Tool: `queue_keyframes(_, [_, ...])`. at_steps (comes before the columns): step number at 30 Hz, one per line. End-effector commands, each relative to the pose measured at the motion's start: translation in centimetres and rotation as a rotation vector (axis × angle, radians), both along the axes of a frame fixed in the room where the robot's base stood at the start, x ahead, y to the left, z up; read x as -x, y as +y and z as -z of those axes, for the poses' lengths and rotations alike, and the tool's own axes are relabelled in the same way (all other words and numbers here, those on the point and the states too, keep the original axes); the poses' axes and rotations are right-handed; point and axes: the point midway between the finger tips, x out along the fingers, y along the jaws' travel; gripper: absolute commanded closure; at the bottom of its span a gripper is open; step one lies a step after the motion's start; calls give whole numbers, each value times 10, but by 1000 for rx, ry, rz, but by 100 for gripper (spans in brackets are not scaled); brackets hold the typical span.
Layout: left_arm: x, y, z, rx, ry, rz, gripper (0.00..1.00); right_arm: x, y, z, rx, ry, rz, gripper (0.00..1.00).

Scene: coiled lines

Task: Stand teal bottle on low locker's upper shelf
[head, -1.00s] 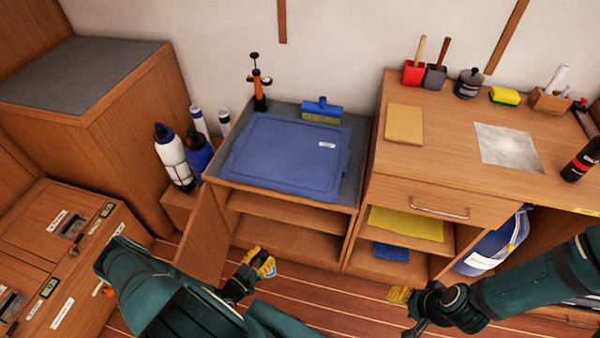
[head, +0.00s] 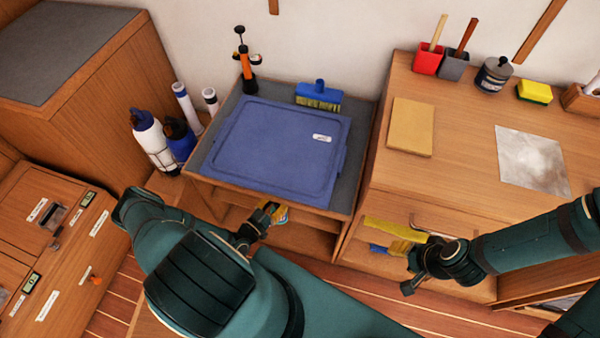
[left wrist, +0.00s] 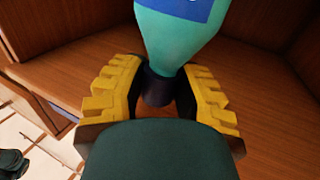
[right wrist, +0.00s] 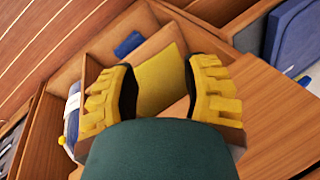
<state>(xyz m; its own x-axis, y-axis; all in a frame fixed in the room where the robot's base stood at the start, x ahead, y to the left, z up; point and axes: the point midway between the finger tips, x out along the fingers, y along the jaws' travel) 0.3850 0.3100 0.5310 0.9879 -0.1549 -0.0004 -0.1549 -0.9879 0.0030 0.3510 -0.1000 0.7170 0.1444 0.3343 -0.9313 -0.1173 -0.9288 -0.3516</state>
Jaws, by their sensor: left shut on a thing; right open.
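The teal bottle (left wrist: 178,40) has a blue label and a dark cap. In the left wrist view its capped neck sits between the yellow fingers of my left gripper (left wrist: 160,92), which is shut on it. The bottle is mostly hidden in the head view. There my left gripper (head: 270,213) is at the open front of the low locker (head: 207,152), at about the level of its upper shelf (head: 312,239). Wooden surfaces show behind the bottle; I cannot tell whether it touches one. My right gripper (head: 402,252) is open and empty before the desk; its fingers show in the right wrist view (right wrist: 165,92).
A blue lid (head: 280,150) and a brush (head: 319,95) lie on the locker top, with an orange pump (head: 247,75) behind. Bottles (head: 152,140) stand to the left. The desk (head: 455,125) at right has a shelf with a yellow sheet (right wrist: 160,80).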

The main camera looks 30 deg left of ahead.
Motion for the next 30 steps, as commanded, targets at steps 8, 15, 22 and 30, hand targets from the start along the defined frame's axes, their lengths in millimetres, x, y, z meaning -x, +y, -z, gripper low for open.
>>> queue_keyframes(8, [-68,-11,0,-1,-3,1,100,-2,0,8,1,-4,0,53])
queue_keyframes(15, [-99,-15,0,-1,-2,0,100,-3,0,11,1,-7,2,53])
queue_keyframes(22, [-125,-20,0,-1,-3,0,100,-3,0,15,1,-8,2,53])
queue_keyframes(30, [-139,-21,15,-2,0,-2,100,-5,-1,24,3,-13,3,53])
